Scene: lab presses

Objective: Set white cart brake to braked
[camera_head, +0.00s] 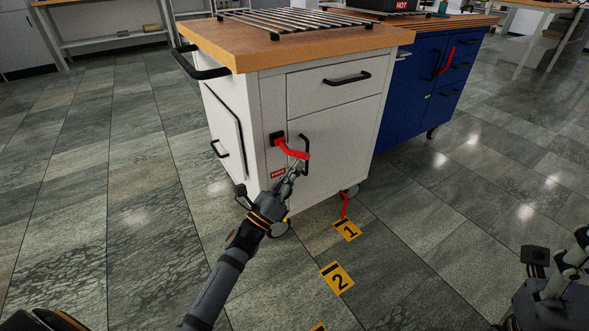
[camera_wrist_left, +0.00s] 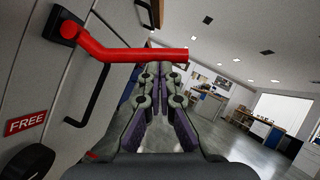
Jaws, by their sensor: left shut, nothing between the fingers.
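The white cart (camera_head: 235,105) stands in the middle of the head view. A red brake lever (camera_head: 291,148) sits on its front, on a dark pivot near the left corner, and points to the right, sloping slightly down. The lever also crosses the upper part of the left wrist view (camera_wrist_left: 130,54). A red label (camera_wrist_left: 25,123) below the pivot reads FREE. My left gripper (camera_head: 296,166) is shut and empty, just below the lever's end. Whether its fingertips touch the lever I cannot tell. My right gripper (camera_head: 575,255) is partly visible at the lower right, its fingers unclear.
A blue cart (camera_head: 415,95) with its own red lever (camera_head: 446,61) stands behind to the right. Black handles stick out from the white cart, one (camera_head: 304,152) close beside the lever. Yellow floor markers (camera_head: 347,230) lie in front. The floor around is open.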

